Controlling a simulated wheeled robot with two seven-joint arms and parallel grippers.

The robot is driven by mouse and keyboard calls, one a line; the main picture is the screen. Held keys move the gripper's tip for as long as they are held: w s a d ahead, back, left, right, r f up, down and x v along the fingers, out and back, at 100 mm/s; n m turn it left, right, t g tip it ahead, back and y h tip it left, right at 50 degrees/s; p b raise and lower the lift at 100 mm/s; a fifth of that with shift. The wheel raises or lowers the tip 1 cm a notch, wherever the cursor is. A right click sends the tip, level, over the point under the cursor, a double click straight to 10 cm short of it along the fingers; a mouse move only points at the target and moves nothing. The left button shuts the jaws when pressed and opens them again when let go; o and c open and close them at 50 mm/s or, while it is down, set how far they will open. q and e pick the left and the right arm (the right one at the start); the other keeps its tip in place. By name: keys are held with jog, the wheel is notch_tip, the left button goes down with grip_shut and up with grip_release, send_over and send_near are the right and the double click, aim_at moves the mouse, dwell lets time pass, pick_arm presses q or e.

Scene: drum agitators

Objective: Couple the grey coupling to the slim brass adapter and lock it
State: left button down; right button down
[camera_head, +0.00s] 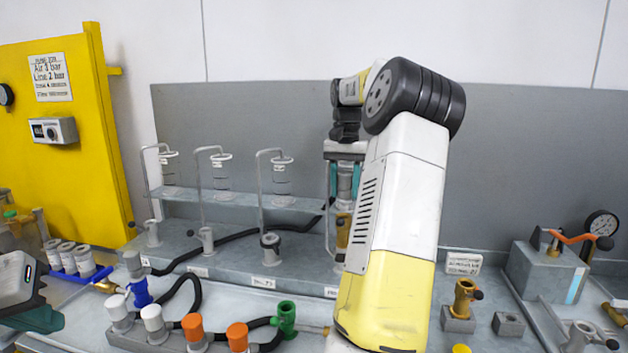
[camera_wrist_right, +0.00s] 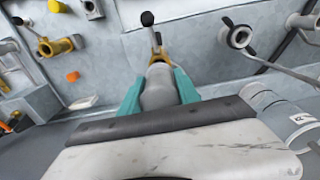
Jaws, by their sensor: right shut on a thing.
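My right gripper (camera_head: 345,172) reaches down at the back bench, its teal fingers on either side of the grey coupling. In the right wrist view, the gripper (camera_wrist_right: 160,98) is shut on the grey coupling (camera_wrist_right: 160,86). The slim brass adapter (camera_wrist_right: 160,58) shows just past the coupling's end, in line with it; whether they are fully seated is hidden. A lever with a black knob (camera_wrist_right: 148,19) stands out beyond the brass. In the head view, the brass adapter (camera_head: 343,228) is below the coupling, partly behind my right arm. My left gripper (camera_head: 38,316) is at the lower left, cut by the edge.
Hooked stands with clear vessels (camera_head: 281,178) line the back shelf beside the right gripper. Black hose (camera_head: 262,231) runs along the bench. Blue (camera_head: 140,292), green (camera_head: 286,320) and orange (camera_head: 193,327) fittings stand in front. A brass fitting (camera_head: 463,296) and a grey block (camera_head: 545,275) stand right.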

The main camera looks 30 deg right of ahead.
aim_at(345, 172)
jog(key=shift+f, duration=0.25)
jog(key=shift+a+f, duration=0.1)
jog(key=shift+f, duration=0.5)
dwell(0.7)
jog(key=shift+f, duration=0.95)
jog(key=shift+f, duration=0.35)
dwell(0.3)
jog(key=c, duration=0.8)
grip_release()
jog(key=shift+c, duration=0.4)
jog(key=shift+r, duration=5)
